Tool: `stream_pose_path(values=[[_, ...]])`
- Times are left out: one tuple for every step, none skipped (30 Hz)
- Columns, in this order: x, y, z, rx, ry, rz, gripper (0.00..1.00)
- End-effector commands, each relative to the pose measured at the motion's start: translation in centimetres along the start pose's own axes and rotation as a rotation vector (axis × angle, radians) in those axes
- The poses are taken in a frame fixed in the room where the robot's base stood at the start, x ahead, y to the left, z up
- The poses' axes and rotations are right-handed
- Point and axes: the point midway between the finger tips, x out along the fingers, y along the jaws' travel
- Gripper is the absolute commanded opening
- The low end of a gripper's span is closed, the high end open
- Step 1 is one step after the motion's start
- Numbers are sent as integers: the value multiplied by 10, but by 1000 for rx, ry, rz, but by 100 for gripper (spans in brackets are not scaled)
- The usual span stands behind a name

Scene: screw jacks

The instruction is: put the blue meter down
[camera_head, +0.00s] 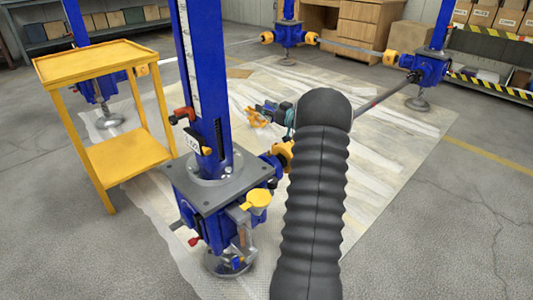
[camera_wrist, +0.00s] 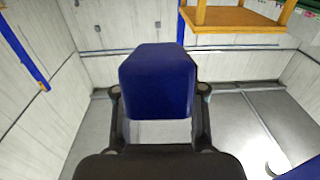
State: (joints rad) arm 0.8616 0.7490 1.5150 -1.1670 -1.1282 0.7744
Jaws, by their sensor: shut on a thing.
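The blue meter (camera_wrist: 157,82) fills the middle of the wrist view as a plain blue block with bevelled corners. My gripper (camera_wrist: 159,92) is shut on it, with one dark finger at each side. The face turned to the wrist camera is blank, and its far side is hidden. In the head view my dark ribbed arm covers much of the middle. A small dark and orange cluster (camera_head: 268,112) shows beside the arm's end there, but I cannot tell whether it is my gripper with the meter.
A yellow two-tier cart (camera_head: 125,162) with an empty top stands at left. A blue screw jack (camera_head: 215,195) stands close in front, with a scale on its column. More jacks, joined by bars, stand behind. The pale floor sheet (camera_head: 385,150) has free room. Shelves and wooden cabinets line the back.

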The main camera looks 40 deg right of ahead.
Motion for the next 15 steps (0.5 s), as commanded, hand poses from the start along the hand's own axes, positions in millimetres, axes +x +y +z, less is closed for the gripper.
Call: stream_pose_path(values=[[0, 0, -1, 0, 1, 0, 0], [0, 0, -1, 0, 1, 0, 0], [0, 0, -1, 0, 1, 0, 0], [0, 0, 0, 0, 1, 0, 0], [0, -1, 0, 0, 1, 0, 0], [-2, -3, 2, 1, 1, 0, 0], [-3, -5, 3, 2, 0, -1, 0], [-5, -7, 5, 2, 1, -1, 0], [-8, -12, 9, 3, 0, 0, 0], [-11, -16, 12, 4, 0, 0, 0], [-14, -20, 16, 4, -1, 1, 0], [-19, -27, 20, 4, -1, 0, 0], [-22, -32, 24, 4, 0, 0, 0], [-26, -37, 27, 4, 0, 0, 0], [-30, -43, 32, 4, -1, 1, 0]])
